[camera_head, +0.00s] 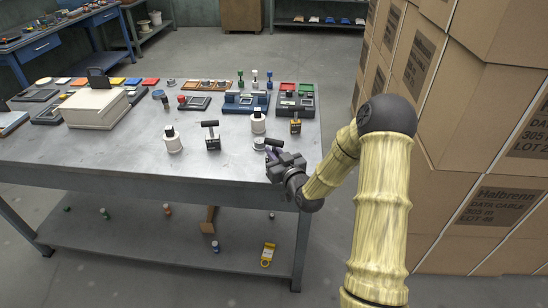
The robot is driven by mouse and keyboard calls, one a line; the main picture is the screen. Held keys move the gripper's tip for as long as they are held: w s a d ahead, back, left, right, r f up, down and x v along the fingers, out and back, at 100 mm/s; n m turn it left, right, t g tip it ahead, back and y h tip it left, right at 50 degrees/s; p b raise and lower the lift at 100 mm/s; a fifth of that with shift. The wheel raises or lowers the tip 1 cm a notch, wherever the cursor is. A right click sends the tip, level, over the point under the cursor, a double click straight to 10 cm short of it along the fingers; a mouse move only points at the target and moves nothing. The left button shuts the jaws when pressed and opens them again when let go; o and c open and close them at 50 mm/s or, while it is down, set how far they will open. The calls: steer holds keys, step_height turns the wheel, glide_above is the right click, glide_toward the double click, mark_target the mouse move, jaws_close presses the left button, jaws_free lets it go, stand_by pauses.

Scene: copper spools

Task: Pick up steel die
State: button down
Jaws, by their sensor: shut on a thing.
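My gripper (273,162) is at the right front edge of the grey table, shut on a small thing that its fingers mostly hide. A dark handle-like top (275,142) shows just above the fingers. I take the held thing to be the steel die, but its body is too hidden to be sure. A small round pale piece (259,144) stands on the table just behind and left of the gripper.
Near the gripper stand a black T-handled tool (212,137), two white dark-topped cylinders (173,142) (258,124) and a black-and-yellow piece (295,127). Trays (246,102) lie behind. Stacked cartons (490,130) crowd the right. The table's front left (90,155) is clear.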

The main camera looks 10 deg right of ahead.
mark_target(276, 145)
steer(key=shift+r, duration=0.1)
steer(key=shift+r, duration=0.45)
step_height(276, 145, up, 3)
steer(key=shift+f, duration=0.1)
steer(key=p+v, duration=0.1)
steer(key=v, duration=0.9)
steer(key=shift+s+d+p, duration=0.15)
steer(key=shift+s+p, duration=0.2)
steer(key=p+v, duration=0.7)
steer(key=p, duration=0.5)
steer(key=shift+f, duration=0.2)
